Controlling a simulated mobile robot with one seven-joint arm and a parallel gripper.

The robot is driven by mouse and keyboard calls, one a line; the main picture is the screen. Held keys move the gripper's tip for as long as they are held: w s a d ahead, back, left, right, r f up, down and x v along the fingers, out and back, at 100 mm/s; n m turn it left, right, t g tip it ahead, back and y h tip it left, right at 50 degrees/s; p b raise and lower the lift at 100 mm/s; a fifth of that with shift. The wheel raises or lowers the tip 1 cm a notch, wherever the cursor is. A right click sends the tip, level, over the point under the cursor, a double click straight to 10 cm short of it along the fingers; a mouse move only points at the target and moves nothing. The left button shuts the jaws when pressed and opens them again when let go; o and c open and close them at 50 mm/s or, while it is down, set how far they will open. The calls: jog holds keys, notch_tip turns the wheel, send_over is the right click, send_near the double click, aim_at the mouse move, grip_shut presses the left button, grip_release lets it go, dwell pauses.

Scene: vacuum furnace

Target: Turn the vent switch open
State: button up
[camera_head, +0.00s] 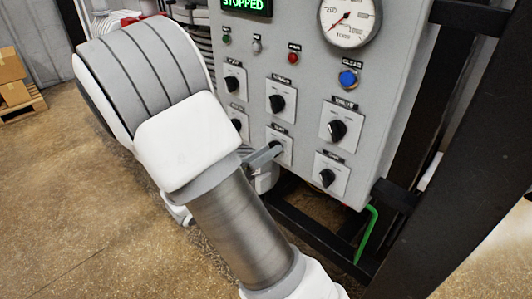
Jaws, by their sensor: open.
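A grey control panel (305,60) carries several black rotary switches on white plates. The labels are too small to tell surely which one is the vent switch. One switch (286,147), low in the middle column, is partly hidden by my gripper. My gripper (264,156) shows only as a grey finger sticking out past my arm, open and pointing at that switch. Whether it touches the switch cannot be told. Another switch (327,177) sits lower right, with one (337,131) above it and one (277,103) at upper middle.
A round gauge (349,20), a green STOPPED display (246,5) and a blue button (348,78) are on the panel's upper part. A dark frame post (455,170) stands at right, with a green hose (367,232) below the panel. Boxes (11,77) stand far left; floor there is clear.

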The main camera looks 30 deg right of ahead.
grip_shut()
jog(key=shift+m, duration=0.3)
dwell(0.3)
jog(key=shift+s+m+b, duration=0.2)
jog(key=shift+m+b, duration=2.65)
jog(key=shift+m, duration=2.85)
